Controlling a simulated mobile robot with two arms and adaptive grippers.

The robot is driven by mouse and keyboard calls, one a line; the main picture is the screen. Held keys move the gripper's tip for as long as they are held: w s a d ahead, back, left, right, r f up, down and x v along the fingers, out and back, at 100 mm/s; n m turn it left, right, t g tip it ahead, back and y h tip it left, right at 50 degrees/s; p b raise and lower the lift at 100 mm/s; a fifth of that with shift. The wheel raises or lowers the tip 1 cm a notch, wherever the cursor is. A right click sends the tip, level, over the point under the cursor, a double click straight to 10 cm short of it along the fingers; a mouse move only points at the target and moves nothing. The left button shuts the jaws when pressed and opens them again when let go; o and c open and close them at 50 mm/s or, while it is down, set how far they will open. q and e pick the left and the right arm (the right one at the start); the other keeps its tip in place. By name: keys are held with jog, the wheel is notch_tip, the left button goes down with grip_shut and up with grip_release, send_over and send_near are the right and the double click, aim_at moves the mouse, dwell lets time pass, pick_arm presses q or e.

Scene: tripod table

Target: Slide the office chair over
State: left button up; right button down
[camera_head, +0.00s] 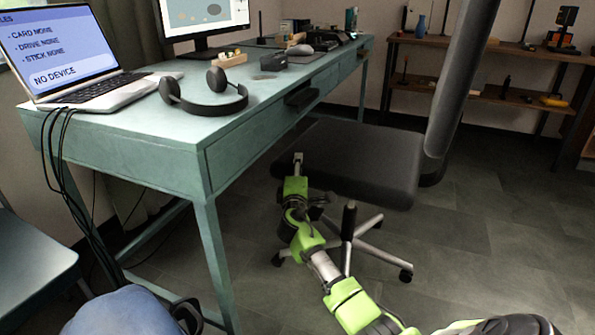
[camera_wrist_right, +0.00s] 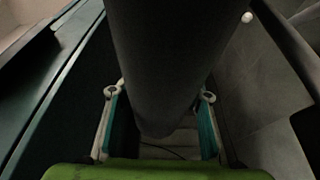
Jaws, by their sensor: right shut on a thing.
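The office chair (camera_head: 352,158) stands at the right side of the teal desk (camera_head: 160,135), with a dark seat, a tall dark backrest and a wheeled metal base. The near left part of its seat is close to the desk's front. My right gripper (camera_head: 297,162) reaches the seat's near left edge from below. In the right wrist view, the fingers (camera_wrist_right: 160,122) stand on both sides of a dark rounded part of the chair (camera_wrist_right: 160,60) and are shut on it. The exact part held is hard to tell. My left gripper is in neither view.
A laptop (camera_head: 85,60), headphones (camera_head: 203,92), a monitor (camera_head: 200,18) and small items sit on the desk. A wooden shelf (camera_head: 480,95) stands at the back right. A teal seat (camera_head: 30,255) is at the lower left. Grey floor (camera_head: 490,235) is clear right of the chair.

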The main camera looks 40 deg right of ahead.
jog(key=shift+w+a, duration=0.15)
jog(key=shift+a, duration=0.15)
jog(key=c, duration=1)
grip_release()
jog(key=shift+w, duration=0.1)
jog(key=shift+c, duration=0.2)
jog(key=shift+d, duration=0.1)
jog(key=v, duration=1.2)
